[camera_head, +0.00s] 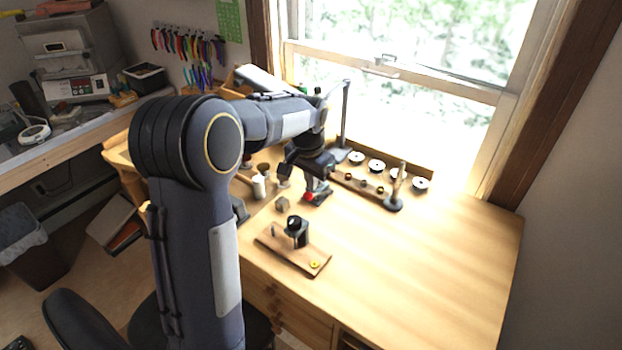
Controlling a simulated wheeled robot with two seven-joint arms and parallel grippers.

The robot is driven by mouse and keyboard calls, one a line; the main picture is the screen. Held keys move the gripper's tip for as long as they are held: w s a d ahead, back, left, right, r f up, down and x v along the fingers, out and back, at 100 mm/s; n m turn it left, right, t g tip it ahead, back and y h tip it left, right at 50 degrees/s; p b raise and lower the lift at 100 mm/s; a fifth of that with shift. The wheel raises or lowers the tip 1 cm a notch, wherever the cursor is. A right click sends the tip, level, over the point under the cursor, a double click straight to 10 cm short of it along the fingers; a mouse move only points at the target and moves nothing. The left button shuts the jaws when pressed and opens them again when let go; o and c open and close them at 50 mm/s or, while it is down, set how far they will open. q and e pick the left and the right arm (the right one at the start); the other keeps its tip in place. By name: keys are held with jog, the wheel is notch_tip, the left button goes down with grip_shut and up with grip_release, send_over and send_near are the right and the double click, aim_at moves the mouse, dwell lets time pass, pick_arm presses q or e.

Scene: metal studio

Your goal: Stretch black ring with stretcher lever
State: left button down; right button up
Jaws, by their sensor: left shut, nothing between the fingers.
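My left gripper (313,187) points down over the far part of the wooden bench, shut and empty. It is small here, and my forearm and wrist partly hide what is around it. A device with a red spot (309,197) stands right below it; I cannot tell whether they touch. A tall dark upright lever (346,112) rises behind my wrist near the window. A black ring-like piece (293,222) sits on a black block on a wooden board (282,255), nearer than the gripper and apart from it. My right gripper is not in view.
A rack with round pieces (363,188), a wooden post on a dark base (393,204) and several white discs (376,165) stand to the right. The bench's right part (430,260) is clear.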

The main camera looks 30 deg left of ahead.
pick_arm(q)
jog(key=shift+f, duration=0.2)
jog(key=shift+s, duration=0.1)
jog(key=s+f+t+b, duration=0.1)
jog(key=f+t+b, duration=0.1)
jog(key=b, duration=0.4)
jog(key=s+f+t+b, duration=0.1)
jog(key=s+f+b, duration=0.1)
jog(key=b, duration=0.4)
jog(key=shift+s+a+f+t, duration=0.15)
jog(key=shift+s+f+t, duration=0.05)
jog(key=shift+f+t, duration=0.2)
jog(key=shift+s+f+b, duration=0.25)
jog(key=shift+b, duration=0.1)
